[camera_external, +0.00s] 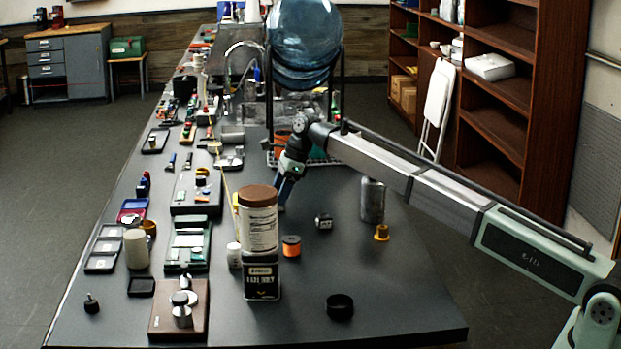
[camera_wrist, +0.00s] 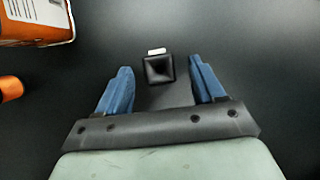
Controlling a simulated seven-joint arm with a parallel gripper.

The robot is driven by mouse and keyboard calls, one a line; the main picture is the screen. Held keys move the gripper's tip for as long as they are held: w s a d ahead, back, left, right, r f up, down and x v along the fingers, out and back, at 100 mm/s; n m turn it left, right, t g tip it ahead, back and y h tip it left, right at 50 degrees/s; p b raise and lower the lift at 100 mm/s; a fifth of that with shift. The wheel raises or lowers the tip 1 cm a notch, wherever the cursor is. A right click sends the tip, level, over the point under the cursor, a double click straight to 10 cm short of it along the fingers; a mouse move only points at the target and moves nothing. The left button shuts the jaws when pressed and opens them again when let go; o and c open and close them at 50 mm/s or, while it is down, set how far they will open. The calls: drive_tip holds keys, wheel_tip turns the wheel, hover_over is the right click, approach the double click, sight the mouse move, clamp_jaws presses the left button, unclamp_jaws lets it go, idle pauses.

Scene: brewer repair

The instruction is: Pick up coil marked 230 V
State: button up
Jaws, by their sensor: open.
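In the wrist view, a small black square block (camera_wrist: 159,69) with a dark hollow in its face and a pale tab on its far edge lies on the dark table. It looks like a coil, but no 230 V marking is readable. My gripper (camera_wrist: 162,76) is open, with its blue fingers on either side of the block and a gap to each. In the external view my gripper (camera_external: 283,193) points down near the table, behind the brown-lidded tub; the block under it is hidden there. Another small dark block with pale faces (camera_external: 324,221) stands to the right; its marking is too small to read.
In the wrist view an orange-and-white box (camera_wrist: 35,22) and an orange cylinder (camera_wrist: 10,89) lie to the left.

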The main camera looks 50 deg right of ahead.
drive_tip(key=shift+x, duration=1.35)
drive_tip(key=c, duration=1.1)
drive_tip(key=shift+r, duration=0.15)
